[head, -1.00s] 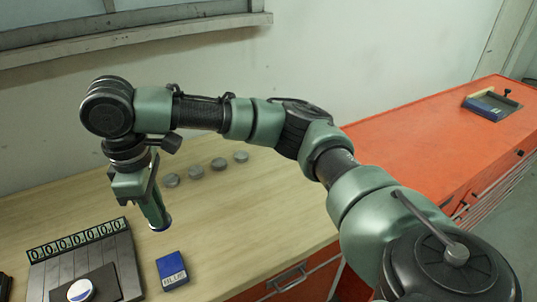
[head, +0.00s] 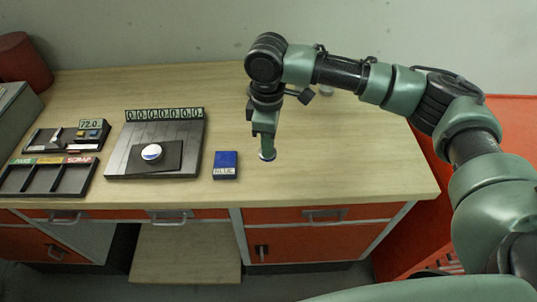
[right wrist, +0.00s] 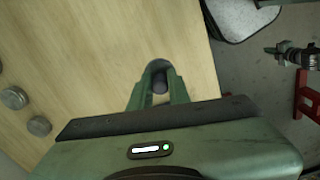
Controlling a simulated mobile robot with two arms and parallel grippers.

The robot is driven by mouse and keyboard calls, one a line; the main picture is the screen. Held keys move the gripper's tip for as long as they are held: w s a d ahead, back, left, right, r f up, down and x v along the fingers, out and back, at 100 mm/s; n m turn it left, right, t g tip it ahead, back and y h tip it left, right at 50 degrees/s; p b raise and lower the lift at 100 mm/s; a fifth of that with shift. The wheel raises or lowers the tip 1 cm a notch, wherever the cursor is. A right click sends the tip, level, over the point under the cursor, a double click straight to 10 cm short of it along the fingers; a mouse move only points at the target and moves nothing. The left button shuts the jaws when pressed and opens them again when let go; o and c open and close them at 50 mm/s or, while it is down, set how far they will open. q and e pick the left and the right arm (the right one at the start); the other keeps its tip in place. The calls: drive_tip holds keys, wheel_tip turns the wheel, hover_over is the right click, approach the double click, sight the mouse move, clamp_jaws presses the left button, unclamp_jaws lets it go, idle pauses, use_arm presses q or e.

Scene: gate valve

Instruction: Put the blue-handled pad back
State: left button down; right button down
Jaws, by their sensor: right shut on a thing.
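My right gripper (head: 265,132) points down over the wooden workbench, to the right of the blue box. In the right wrist view the fingers (right wrist: 160,84) close around a dark knob (right wrist: 160,80); the rest of the pad is mostly hidden. The blue box (head: 226,160), labelled BLUE, sits on the bench, apart from the pad. My left gripper is not in view.
A dark board (head: 160,120) with a number strip carries a white-topped round piece (head: 152,152). A sorting tray (head: 45,180) and a small device with a 72.0 display (head: 90,125) stand left. Grey discs (right wrist: 14,98) lie on the bench. The bench front right is clear.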

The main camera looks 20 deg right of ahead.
drive_tip(key=shift+w+a+f, duration=0.1)
drive_tip(key=shift+f, duration=0.7)
wheel_tip(320, 180, down, 4)
drive_tip(key=shift+f+p, duration=0.15)
drive_tip(key=shift+p, duration=0.35)
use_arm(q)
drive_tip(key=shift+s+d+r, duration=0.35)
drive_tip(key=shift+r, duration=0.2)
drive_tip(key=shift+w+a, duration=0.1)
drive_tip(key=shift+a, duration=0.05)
use_arm(e)
drive_tip(key=c, duration=1.3)
unclamp_jaws()
drive_tip(key=shift+f, duration=0.15)
drive_tip(key=shift+c, duration=0.2)
